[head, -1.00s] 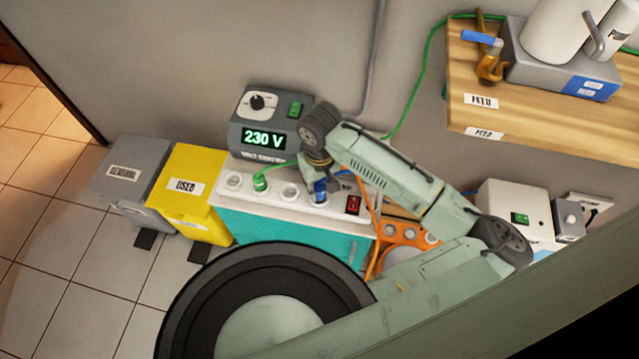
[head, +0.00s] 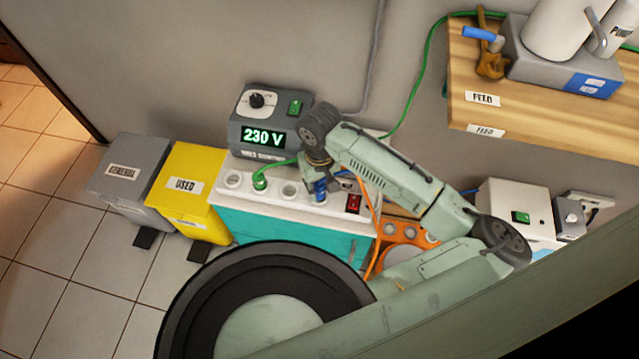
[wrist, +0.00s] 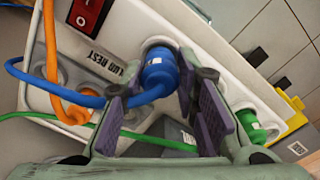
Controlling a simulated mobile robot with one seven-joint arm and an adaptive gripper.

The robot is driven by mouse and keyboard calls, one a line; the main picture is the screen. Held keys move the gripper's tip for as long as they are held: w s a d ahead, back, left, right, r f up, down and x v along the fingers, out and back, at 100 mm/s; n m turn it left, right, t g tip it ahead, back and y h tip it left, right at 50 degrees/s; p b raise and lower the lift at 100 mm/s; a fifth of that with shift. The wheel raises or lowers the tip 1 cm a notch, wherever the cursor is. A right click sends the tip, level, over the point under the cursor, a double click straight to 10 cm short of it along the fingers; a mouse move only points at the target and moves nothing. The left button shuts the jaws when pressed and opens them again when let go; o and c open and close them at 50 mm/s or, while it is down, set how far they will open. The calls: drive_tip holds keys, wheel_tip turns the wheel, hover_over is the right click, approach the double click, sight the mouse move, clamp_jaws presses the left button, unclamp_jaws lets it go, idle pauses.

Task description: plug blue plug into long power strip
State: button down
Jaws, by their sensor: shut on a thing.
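The long power strip (head: 272,197) is a white bar with a row of round sockets and a red switch (head: 353,203) at its right end. The blue plug (wrist: 158,72) is at a socket beside the switch, its front end at the socket's rim; I cannot tell how deep it sits. It also shows under my wrist in the head view (head: 320,190). My gripper (wrist: 160,88) is shut on the blue plug, one finger on each side. The blue cable (wrist: 85,100) curves away to the left in the wrist view. The fingers partly hide the plug.
A green plug (head: 259,182) sits in another socket, with empty sockets on both sides of it. An orange cable (wrist: 52,60) crosses near the switch. A grey 230 V box (head: 265,125) stands behind the strip. Yellow (head: 190,200) and grey bins stand to the left.

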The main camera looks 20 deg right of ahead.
drive_tip(key=shift+f+b, duration=0.4)
drive_tip(key=shift+f, duration=0.25)
drive_tip(key=c, duration=1.2)
unclamp_jaws()
drive_tip(key=shift+r, duration=0.1)
